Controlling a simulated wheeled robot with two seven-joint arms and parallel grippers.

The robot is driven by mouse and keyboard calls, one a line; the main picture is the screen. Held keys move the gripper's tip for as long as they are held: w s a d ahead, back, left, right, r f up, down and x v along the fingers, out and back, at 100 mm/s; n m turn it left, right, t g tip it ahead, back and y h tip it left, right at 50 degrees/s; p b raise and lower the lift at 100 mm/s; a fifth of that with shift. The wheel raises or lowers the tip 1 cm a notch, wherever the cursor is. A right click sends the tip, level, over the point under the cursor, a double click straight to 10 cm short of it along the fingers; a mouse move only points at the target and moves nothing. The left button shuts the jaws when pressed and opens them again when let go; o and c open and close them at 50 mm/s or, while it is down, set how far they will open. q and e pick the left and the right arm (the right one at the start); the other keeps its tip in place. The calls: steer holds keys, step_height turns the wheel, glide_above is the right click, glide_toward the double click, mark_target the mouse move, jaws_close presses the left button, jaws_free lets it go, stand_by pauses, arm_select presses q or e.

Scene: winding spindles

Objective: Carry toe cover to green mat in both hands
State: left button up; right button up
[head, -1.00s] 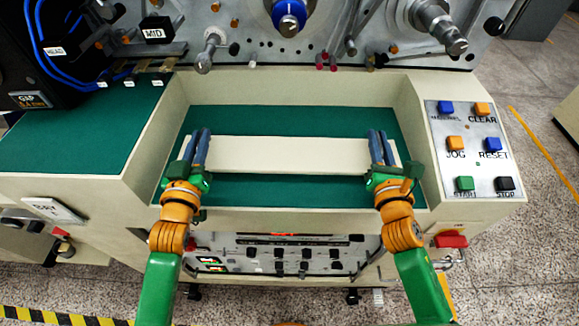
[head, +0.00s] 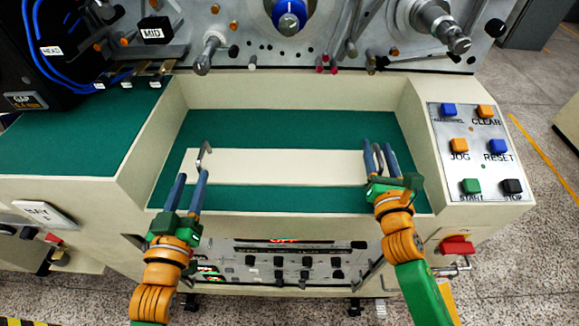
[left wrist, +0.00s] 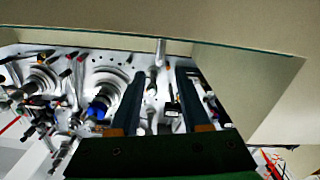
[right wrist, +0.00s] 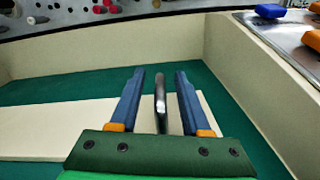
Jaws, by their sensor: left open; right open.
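The toe cover (head: 285,165) is a long flat cream plate with a grey handle at each end. It lies level on the green mat (head: 290,124) in the recess. My left gripper (head: 192,175) is open and empty, in front of and apart from the left handle (head: 204,154). My right gripper (head: 377,145) is open, with its fingers either side of the right handle. In the right wrist view, that handle (right wrist: 160,103) stands between the fingers with gaps on both sides. The left wrist view mostly shows the machine face beyond my fingers.
Cream walls (head: 280,90) surround the recess. A button panel (head: 476,150) stands to the right. Another green surface (head: 75,140) lies to the left. The machine's spindles (head: 290,20) are behind. A strip of bare green runs behind the cover.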

steer(key=shift+s, duration=0.1)
steer(key=s, duration=1.1)
steer(key=shift+s+a, duration=0.2)
steer(key=shift+s, duration=0.05)
arm_select(q)
steer(key=s, duration=0.4)
arm_select(e)
steer(key=shift+s, duration=0.25)
